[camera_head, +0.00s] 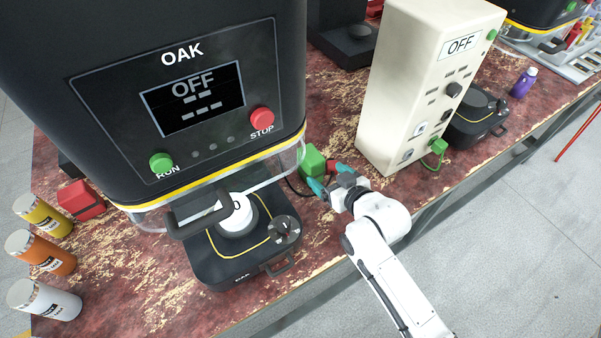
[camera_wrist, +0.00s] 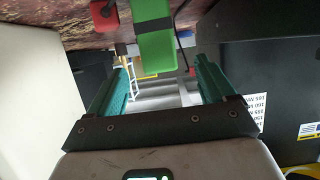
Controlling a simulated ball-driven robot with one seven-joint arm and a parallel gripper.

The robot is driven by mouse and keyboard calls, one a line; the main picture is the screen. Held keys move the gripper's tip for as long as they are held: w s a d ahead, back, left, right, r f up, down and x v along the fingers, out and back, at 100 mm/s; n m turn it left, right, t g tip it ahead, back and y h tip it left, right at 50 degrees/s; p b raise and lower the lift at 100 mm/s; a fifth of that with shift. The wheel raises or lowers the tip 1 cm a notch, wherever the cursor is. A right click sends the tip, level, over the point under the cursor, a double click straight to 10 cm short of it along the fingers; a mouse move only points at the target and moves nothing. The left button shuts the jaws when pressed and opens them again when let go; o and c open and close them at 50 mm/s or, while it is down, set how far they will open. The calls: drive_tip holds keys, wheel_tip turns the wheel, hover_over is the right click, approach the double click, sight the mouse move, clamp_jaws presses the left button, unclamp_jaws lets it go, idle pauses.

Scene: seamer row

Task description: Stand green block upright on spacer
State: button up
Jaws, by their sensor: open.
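The green block (camera_head: 312,160) is on the worn red bench, just right of the OAK machine's clear guard. In the wrist view the green block (camera_wrist: 157,52) appears long, with a darker grey-green band across it. My gripper (camera_head: 327,187) is open, its teal fingers close to the block's near side in the head view. In the wrist view the block lies between the lines of the fingers (camera_wrist: 161,68), around and beyond their tips; I cannot tell if they touch it. I cannot pick out the spacer for certain.
The OAK machine (camera_head: 185,85) reads OFF; a white cylinder (camera_head: 238,213) stands on its black base. A cream control box (camera_head: 418,90) stands close right of my gripper. A red piece (camera_head: 333,166) is beside the block. A dark cable runs nearby. Jars (camera_head: 42,298) line the left edge.

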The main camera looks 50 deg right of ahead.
sight(317, 168)
drive_tip(key=x, duration=0.4)
drive_tip(key=shift+w, duration=0.25)
drive_tip(key=shift+d+p+x, duration=0.2)
drive_tip(key=shift+p+x, duration=0.15)
drive_tip(key=shift+x, duration=2.45)
drive_tip(key=shift+s+f, duration=0.15)
drive_tip(key=shift+c, duration=0.4)
drive_tip(key=c, duration=1.1)
drive_tip(key=shift+o, duration=0.2)
